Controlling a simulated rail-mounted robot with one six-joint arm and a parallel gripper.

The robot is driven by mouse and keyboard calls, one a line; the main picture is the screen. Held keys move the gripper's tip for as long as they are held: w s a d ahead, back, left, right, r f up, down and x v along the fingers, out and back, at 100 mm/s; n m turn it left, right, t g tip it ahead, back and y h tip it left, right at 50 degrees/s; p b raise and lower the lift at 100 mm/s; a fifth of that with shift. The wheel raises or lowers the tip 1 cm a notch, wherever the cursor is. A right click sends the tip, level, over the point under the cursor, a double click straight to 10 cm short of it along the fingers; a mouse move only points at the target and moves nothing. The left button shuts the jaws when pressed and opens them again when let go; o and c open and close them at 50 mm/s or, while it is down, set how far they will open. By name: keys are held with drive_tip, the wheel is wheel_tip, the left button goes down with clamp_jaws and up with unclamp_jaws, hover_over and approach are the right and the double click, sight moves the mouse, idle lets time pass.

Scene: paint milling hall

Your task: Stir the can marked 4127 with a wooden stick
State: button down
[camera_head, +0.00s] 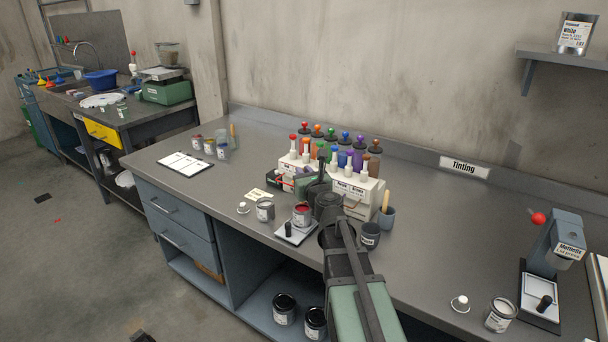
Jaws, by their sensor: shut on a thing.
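An open can with red paint (302,214) stands by the front of the tinting bench. A grey can with a pale label (265,210) stands to its left. The number 4127 cannot be read on either can. A tan wooden stick (386,201) stands in a grey cup (386,217) to the right of my arm. My gripper (304,188) is just behind and above the red-paint can, partly hidden by my own wrist. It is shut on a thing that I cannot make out.
White racks with coloured dispenser bottles (351,192) stand close behind my gripper. A small dark cup (370,236) is beside my arm. A Memofix machine (562,245) stands right. The bench between is largely clear.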

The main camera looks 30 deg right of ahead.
wheel_tip(320, 180, up, 5)
drive_tip(key=p, duration=0.5)
